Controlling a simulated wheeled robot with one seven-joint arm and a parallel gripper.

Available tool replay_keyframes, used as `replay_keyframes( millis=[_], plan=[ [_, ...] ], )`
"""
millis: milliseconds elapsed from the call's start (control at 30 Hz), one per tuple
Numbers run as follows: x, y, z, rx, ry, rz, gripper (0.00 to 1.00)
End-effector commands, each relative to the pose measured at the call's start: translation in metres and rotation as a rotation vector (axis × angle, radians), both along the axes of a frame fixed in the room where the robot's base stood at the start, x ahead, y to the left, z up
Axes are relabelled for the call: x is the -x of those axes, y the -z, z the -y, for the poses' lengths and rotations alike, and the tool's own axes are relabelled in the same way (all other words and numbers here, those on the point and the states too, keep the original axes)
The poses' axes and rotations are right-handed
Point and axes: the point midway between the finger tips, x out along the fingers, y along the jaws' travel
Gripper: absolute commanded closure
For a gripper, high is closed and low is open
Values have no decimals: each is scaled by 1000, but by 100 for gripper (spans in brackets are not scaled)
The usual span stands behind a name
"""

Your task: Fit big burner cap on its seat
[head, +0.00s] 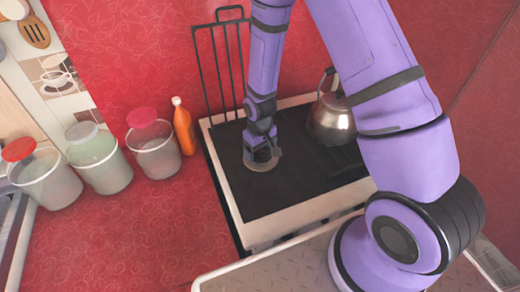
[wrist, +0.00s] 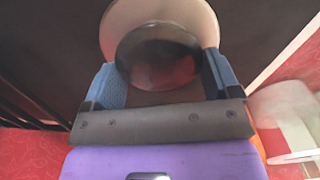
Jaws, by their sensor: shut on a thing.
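The big burner cap (wrist: 155,45) is a dark, glossy round disc between the two blue fingers of my gripper (wrist: 165,82) in the wrist view. My gripper is shut on it. A pale round burner seat (wrist: 160,10) shows behind and around the cap's far edge; I cannot tell whether the cap touches it. In the head view my gripper (head: 262,157) points down, low over the left part of the black stove top (head: 285,190). A greyish round edge (head: 262,167) shows beneath it; the cap itself is mostly hidden there by my gripper.
A steel kettle (head: 331,122) stands at the stove's right, by a dark grate (head: 335,155). Another grate (head: 222,62) stands upright behind the stove. An orange bottle (head: 184,130) and lidded jars (head: 153,150) stand at left. The red counter's front left is clear.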

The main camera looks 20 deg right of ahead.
Motion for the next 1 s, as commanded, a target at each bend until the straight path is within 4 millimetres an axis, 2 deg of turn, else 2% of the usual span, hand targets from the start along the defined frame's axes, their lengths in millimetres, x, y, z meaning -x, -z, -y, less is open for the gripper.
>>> replay_keyframes(
  millis=[300,333,400,767,1000],
  plan=[
    [0,0,0,0,0,0,41],
    [0,0,0,0,0,0,10],
    [0,0,0,0,0,0,0],
    [0,-1,0,0,0,0,0],
    [0,-12,0,0,0,1,0]
  ],
)
